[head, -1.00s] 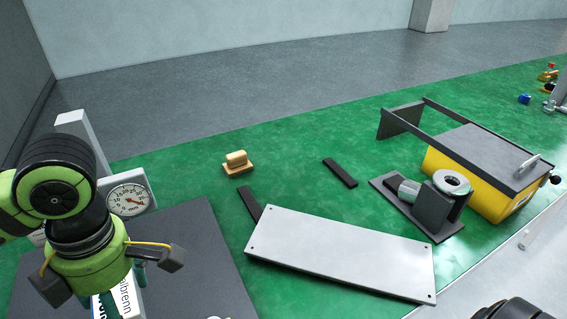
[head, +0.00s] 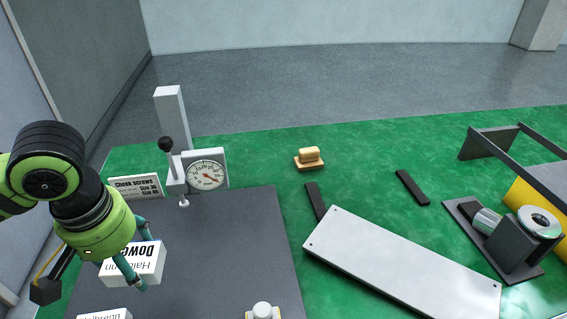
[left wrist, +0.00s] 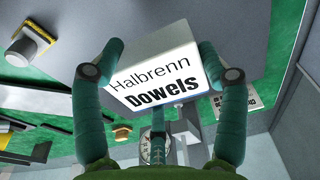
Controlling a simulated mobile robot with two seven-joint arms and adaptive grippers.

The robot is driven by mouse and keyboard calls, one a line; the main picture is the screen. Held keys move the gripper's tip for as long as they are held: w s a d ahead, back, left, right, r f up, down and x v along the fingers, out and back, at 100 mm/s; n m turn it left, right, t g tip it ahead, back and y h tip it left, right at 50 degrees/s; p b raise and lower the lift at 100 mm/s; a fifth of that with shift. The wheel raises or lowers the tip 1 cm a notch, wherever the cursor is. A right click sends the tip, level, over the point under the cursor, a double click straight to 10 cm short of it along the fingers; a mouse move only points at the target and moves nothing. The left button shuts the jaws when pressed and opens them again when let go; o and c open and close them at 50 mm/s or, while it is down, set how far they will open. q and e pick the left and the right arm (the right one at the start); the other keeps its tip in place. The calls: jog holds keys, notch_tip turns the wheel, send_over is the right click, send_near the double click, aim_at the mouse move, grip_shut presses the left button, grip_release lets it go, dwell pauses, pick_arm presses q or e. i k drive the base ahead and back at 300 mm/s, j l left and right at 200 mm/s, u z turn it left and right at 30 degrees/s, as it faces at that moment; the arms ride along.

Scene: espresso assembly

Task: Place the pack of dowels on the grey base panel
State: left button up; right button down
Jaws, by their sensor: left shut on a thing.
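The pack of dowels is a white box (head: 135,265) with black "Halbrenn Dowels" lettering, at the left of the head view. My left gripper (head: 133,250) is shut on it, with teal fingers on two opposite sides. In the left wrist view the box (left wrist: 160,85) sits between the fingers (left wrist: 156,76). I cannot tell whether the box touches the dark mat below it. The grey base panel (head: 400,262) is a light grey board with small corner holes, lying to the right on the green surface. My right gripper is not in view.
A dark mat (head: 230,250) lies under the left gripper. A dial gauge (head: 207,175) and a "Cheek screws" box (head: 135,187) stand behind. Another white box (head: 105,315) is at the lower left. Dark strips (head: 412,187) and a wooden block (head: 309,157) lie beyond the panel.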

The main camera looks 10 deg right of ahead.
aim_at(402, 267)
jog(key=l+z, duration=0.15)
jog(key=z, duration=0.2)
jog(key=l+z, duration=0.1)
jog(key=z, duration=0.3)
jog(key=l+z, duration=0.1)
jog(key=z, duration=0.25)
jog(key=i+l, duration=0.3)
jog(key=l, duration=0.15)
